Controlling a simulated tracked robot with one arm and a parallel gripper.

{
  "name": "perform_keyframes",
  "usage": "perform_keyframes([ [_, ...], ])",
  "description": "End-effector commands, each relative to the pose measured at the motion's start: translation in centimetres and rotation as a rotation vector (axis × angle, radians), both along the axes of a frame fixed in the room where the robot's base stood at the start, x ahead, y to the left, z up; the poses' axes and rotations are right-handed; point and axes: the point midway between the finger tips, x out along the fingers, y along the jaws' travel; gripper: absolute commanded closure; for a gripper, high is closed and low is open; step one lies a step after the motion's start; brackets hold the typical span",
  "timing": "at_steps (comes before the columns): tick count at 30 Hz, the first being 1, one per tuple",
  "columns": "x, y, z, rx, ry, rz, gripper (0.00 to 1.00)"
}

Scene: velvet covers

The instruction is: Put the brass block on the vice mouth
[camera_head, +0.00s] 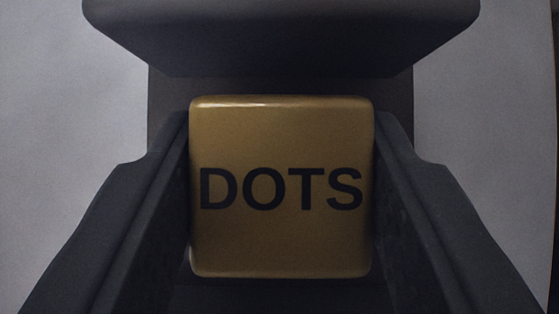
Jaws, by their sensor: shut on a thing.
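The brass block (281,240) is a gold-coloured cube with rounded edges and the dark word "DOTS" on the face toward the camera. It fills the middle of the view. My gripper (281,190) is shut on it, with one dark finger against its left side and the other against its right side. The lettering reads upright and level. The block's underside and far side are hidden. I cannot make out the vice mouth for certain; a dark shape shows behind the block, partly covered by the dark body at the top.
A pale grey surface (70,110) shows on the left and on the right of the gripper. It has a curved edge at the far right, with a dark strip beyond it. No other loose objects are in view.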

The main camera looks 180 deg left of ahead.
Motion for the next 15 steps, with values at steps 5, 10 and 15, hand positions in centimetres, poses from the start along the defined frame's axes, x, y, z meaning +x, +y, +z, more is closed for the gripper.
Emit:
perform_keyframes([
  [5, 0.02, -0.02, -1.52, 0.001, -0.001, -0.001, 1.00],
  [10, 0.05, -0.02, -1.39, 0.001, -0.002, -0.001, 1.00],
  [15, 0.05, -0.05, -1.66, 0.001, -0.001, -0.001, 0.53],
])
